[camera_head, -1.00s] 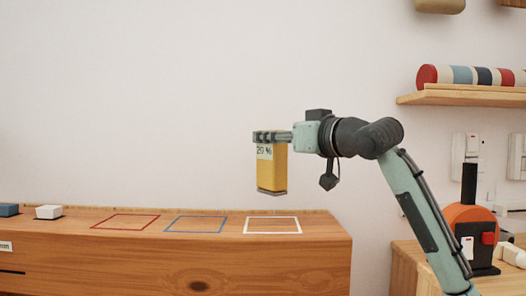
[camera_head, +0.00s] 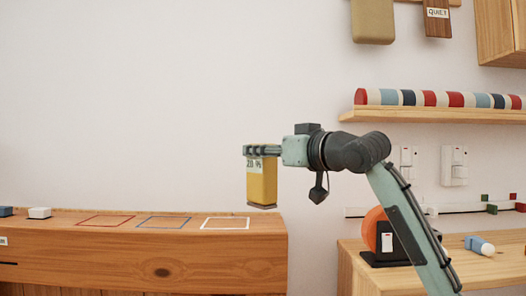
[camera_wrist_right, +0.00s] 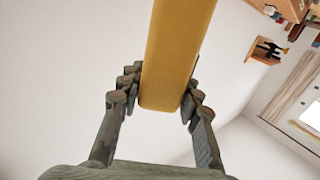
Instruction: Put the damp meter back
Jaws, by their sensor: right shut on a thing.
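The damp meter (camera_head: 262,183) is a yellow block with a pale label reading about "20 %". My right gripper (camera_head: 262,151) is shut on its upper part and holds it upright in the air, right of the wooden cabinet top's white outline (camera_head: 226,223). In the right wrist view the yellow body (camera_wrist_right: 175,55) sits between the two fingers of the gripper (camera_wrist_right: 160,100). Red (camera_head: 106,220) and blue (camera_head: 163,222) outlines lie left of the white one, all empty. My left gripper is not in view.
The wooden cabinet (camera_head: 220,258) ends below the meter. A second wooden surface (camera_head: 350,250) at right holds an orange and black device (camera_head: 376,232) and a pale blue bottle (camera_head: 479,245). A shelf (camera_head: 440,116) with a striped roll (camera_head: 435,98) hangs above. The wall at left is bare.

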